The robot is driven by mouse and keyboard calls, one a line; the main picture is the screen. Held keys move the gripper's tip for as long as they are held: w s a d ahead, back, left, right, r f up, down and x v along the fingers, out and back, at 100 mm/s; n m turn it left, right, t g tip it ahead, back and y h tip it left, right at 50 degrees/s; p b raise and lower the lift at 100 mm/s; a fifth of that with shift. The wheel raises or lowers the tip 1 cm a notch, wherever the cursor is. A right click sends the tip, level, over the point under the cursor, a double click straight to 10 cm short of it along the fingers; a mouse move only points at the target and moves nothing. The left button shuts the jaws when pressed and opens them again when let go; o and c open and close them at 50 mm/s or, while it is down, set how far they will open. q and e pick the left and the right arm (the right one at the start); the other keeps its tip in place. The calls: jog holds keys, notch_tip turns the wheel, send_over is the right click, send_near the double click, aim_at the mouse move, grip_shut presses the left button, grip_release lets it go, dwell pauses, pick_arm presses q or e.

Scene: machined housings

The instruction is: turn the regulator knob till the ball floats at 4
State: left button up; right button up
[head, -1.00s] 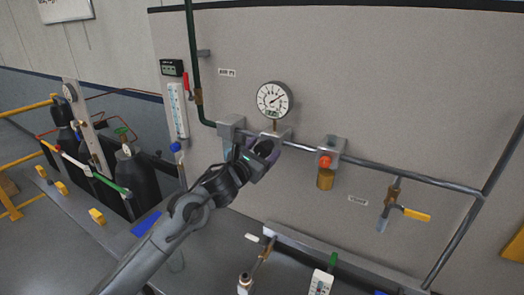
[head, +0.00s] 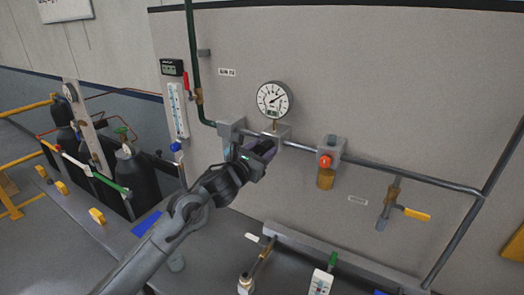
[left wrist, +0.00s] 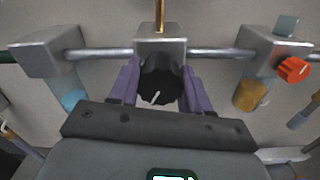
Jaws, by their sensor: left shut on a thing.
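The black regulator knob (left wrist: 160,80), with a white pointer line, sits under the middle grey block (left wrist: 160,48) on the pipe in the left wrist view. The purple fingers of my left gripper (left wrist: 158,88) are closed on either side of it. In the head view my left gripper (head: 262,150) is at the same block, below the round dial gauge (head: 274,99), and mostly hides the knob. The flowmeter (head: 177,110), a pale upright scale with a bluish tube, is on the wall to the left. Its ball and numbers are too small to read. My right gripper is not in view.
An orange-red knob (head: 325,161) over a brass bowl is right of my gripper. A yellow-handled valve (head: 416,214) hangs further right. A red lever (head: 186,84) is on the green pipe at left. Dark gas cylinders (head: 139,174) stand at far left.

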pick_arm(q)
jog(key=n, duration=0.4)
jog(key=n+p, duration=0.1)
jog(key=shift+r+n, duration=0.25)
jog(key=shift+n, duration=0.15)
jog(key=n+p, duration=0.1)
jog(key=n, duration=0.4)
jog(key=n+p, duration=0.2)
jog(key=n, duration=0.3)
jog(key=shift+a+n+p, duration=0.1)
jog(key=shift+n+p, duration=0.25)
jog(key=shift+n, duration=0.05)
jog(key=n+p, duration=0.1)
jog(key=n, duration=0.2)
jog(key=shift+f+n+p, duration=0.1)
jog(key=shift+n+p, duration=0.55)
jog(key=shift+n, duration=0.55)
jog(key=shift+f, duration=0.1)
jog(key=o, duration=1.1)
jog(key=shift+a, duration=0.1)
jog(key=shift+c, duration=0.2)
